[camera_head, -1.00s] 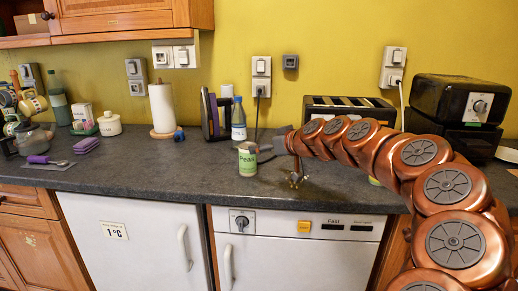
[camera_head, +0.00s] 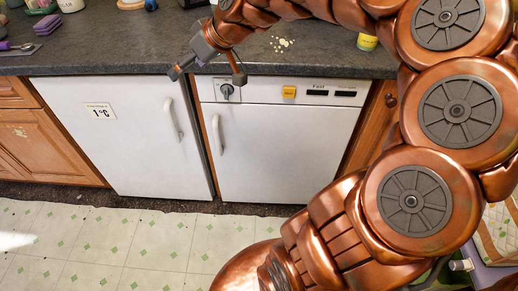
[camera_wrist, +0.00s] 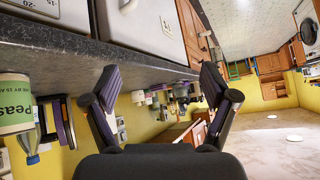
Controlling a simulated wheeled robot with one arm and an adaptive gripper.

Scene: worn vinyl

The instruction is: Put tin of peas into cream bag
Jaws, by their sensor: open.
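The tin of peas (camera_wrist: 14,105), with a pale green and white label, is at the left edge of the wrist view, partly cut off, on the counter. In the head view it does not show; my arm covers that part of the counter. My gripper (camera_head: 207,76) is open and empty, in front of the counter's front edge, above the white appliance doors. In the wrist view its two fingers (camera_wrist: 163,90) are spread with nothing between them, and the tin is off to their left. I cannot make out a cream bag in any view.
The grey worktop (camera_head: 110,52) runs across the back. Another yellow-green tin (camera_head: 367,42) stands on it beside my arm. A bottle (camera_wrist: 28,145) is close to the peas in the wrist view. Light crumbs (camera_head: 281,43) lie on the worktop. The tiled floor (camera_head: 120,245) in front is clear.

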